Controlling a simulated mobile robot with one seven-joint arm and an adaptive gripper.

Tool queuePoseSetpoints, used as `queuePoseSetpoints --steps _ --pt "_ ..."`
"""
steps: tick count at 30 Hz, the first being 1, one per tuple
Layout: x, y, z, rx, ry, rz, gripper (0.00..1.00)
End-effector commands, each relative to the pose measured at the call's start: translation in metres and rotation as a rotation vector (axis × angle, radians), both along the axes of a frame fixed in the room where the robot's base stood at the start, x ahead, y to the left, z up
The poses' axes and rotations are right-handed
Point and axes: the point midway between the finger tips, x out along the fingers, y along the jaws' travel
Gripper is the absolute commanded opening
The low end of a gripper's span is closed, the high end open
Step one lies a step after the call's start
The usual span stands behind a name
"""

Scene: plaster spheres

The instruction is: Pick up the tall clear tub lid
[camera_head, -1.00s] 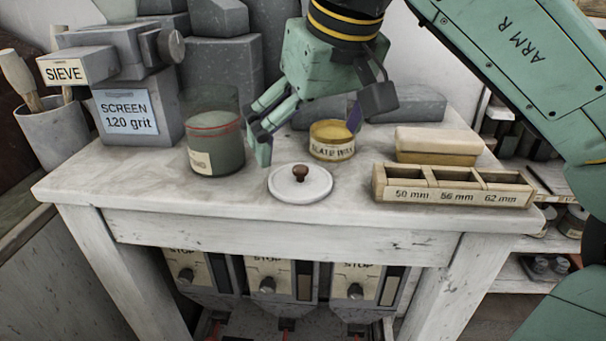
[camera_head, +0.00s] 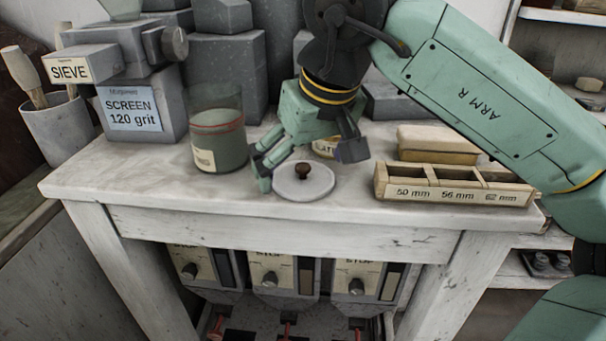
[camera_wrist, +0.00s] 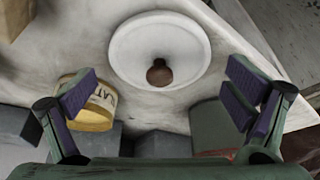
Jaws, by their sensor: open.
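The lid is a round white disc (camera_head: 290,188) with a brown knob (camera_head: 303,171), lying flat on the pale worktop in front of my gripper. In the wrist view the lid (camera_wrist: 125,50) is ahead, its knob (camera_wrist: 159,74) between the lines of the two fingers. My gripper (camera_head: 307,160) is open and empty, low over the worktop at the lid's back edge; I cannot tell whether it touches. The tall clear tub (camera_head: 218,140), with grey-green contents and a red line, stands uncovered left of the lid. It also shows in the wrist view (camera_wrist: 210,125).
A yellow tin (camera_head: 325,148) is mostly hidden behind my gripper; it shows beside a finger in the wrist view (camera_wrist: 100,105). A wooden size rack (camera_head: 452,193) and a tan block (camera_head: 437,140) stand right. The sieve machine (camera_head: 140,100) stands left. The worktop's front strip is clear.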

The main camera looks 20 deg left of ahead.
Motion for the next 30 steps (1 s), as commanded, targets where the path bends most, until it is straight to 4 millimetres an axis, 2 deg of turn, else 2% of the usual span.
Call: queuePoseSetpoints --steps 2,18,30 --pt "0.0 0.0 0.0002 0.0 0.0 0.0 0.87" --pt "0.0 -0.0002 -0.0002 -0.001 0.001 0.0 0.53" --pt "0.0004 -0.001 -0.0016 -0.005 0.002 -0.002 0.48"
